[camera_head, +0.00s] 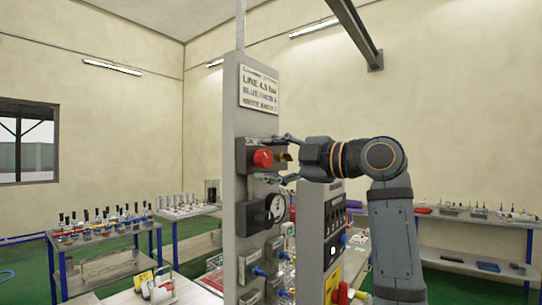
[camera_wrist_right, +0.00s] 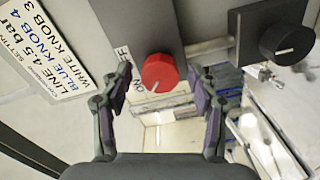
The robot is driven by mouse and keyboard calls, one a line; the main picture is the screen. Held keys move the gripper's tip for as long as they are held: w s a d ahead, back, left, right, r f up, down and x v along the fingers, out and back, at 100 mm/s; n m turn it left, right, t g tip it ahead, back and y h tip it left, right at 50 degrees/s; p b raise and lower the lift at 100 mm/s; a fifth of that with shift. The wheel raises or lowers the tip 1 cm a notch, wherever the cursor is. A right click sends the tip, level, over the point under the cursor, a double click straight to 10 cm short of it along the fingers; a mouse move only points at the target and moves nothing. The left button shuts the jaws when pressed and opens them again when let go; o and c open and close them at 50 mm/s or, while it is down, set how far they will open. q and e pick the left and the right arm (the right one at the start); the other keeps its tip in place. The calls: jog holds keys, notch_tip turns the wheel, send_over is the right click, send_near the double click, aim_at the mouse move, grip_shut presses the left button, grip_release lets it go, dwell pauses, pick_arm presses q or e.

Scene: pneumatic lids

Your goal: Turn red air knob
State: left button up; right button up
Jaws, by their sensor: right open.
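The red air knob (camera_head: 263,158) sticks out from a grey box on the front of a tall grey panel (camera_head: 234,120) in the head view. In the right wrist view the red knob (camera_wrist_right: 160,73) is near the middle, below a grey plate with ON and OFF lettering. My right gripper (camera_head: 284,160) is open beside the panel, its fingers pointing left towards the knob. In the wrist view its fingers stand left and right of the knob, with visible gaps, apart from it. I cannot tell the exact depth between fingertips and knob. My left gripper is not in view.
A black knob (camera_wrist_right: 286,40) is at the right in the wrist view. A printed sign (camera_head: 259,89) is above. Tables with bottles (camera_head: 100,226) stand behind at left.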

jog(key=c, duration=1.2)
jog(key=shift+o, duration=0.2)
jog(key=shift+m, duration=0.3)
jog(key=m, duration=0.3)
jog(key=shift+m+b, duration=0.35)
jog(key=shift+m, duration=0.05)
jog(key=m, duration=0.9)
jog(key=shift+b, duration=0.3)
jog(key=shift+f+m, duration=0.1)
jog(key=shift+m, duration=2.1)
